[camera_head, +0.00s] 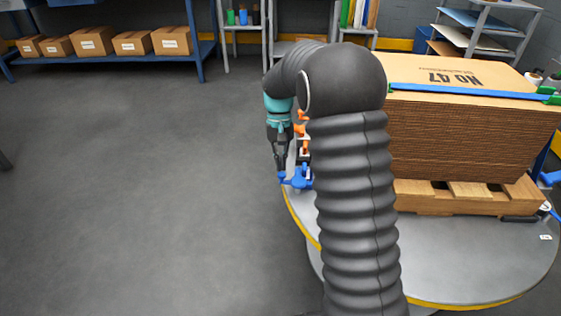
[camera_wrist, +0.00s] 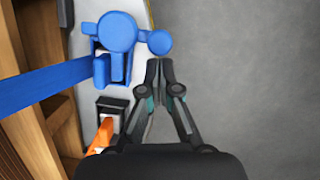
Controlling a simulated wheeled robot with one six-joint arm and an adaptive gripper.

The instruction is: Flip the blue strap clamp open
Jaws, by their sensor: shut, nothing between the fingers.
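The blue strap clamp (camera_wrist: 117,32) shows in the wrist view at the upper left, with a round body and a smaller round knob (camera_wrist: 159,42) on its right side. A blue strap (camera_wrist: 45,88) runs from it to the left. My gripper (camera_wrist: 160,66) is shut and empty, its fingertips just below the knob; I cannot tell whether they touch it. In the head view the clamp (camera_head: 297,178) sits at the round table's left edge, partly hidden by my arm. My gripper (camera_head: 282,172) points down beside it.
A stack of brown cardboard blanks (camera_head: 470,140) stands on a wooden pallet (camera_head: 450,198) on the grey round table (camera_head: 470,260). An orange-handled part (camera_wrist: 102,135) lies left of my gripper. The floor (camera_head: 130,180) on the left is clear.

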